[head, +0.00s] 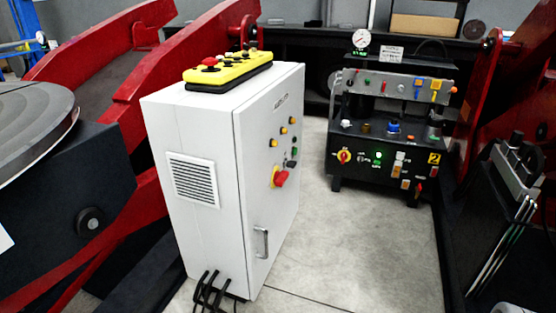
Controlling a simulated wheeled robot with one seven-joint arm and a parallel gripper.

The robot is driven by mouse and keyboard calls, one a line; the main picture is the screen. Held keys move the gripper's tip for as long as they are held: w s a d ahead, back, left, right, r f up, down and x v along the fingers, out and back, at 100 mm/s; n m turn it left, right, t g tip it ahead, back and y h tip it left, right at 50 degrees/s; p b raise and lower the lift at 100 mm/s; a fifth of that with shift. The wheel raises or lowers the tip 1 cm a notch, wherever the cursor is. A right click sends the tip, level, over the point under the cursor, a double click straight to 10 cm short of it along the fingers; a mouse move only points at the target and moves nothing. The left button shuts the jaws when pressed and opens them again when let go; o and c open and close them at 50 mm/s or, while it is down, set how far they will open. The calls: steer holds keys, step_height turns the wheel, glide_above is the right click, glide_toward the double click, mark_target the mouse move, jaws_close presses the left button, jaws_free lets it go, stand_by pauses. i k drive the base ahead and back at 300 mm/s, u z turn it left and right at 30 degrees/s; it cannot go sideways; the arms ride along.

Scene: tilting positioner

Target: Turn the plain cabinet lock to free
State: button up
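A white control cabinet (212,127) stands upright on the floor at the centre left, its door (268,215) shut and facing right. The door carries a red rotary handle on a yellow plate (279,177), a small black fitting (291,164) just above it, and several yellow and green buttons. A grey pull handle (261,243) is low on the door. I cannot tell which small fitting is the plain lock, or how it is turned. My gripper is not in view.
A yellow pendant (228,70) lies on the cabinet top. A black panel bench (384,140) with knobs, switches and a gauge (361,38) stands behind right. Red positioner arms (150,88) and a round table (32,122) fill the left. Cables leave the cabinet bottom. Grey floor (350,235) is clear right of the cabinet.

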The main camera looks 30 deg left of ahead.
mark_target(290, 164)
steer(key=u, duration=0.65)
steer(key=i, duration=0.8)
steer(key=u, duration=0.15)
steer(key=k, duration=0.6)
steer(key=z, duration=0.3)
steer(key=i, duration=0.9)
steer(key=u, duration=0.8)
steer(key=i, duration=0.35)
steer(key=u, duration=0.2)
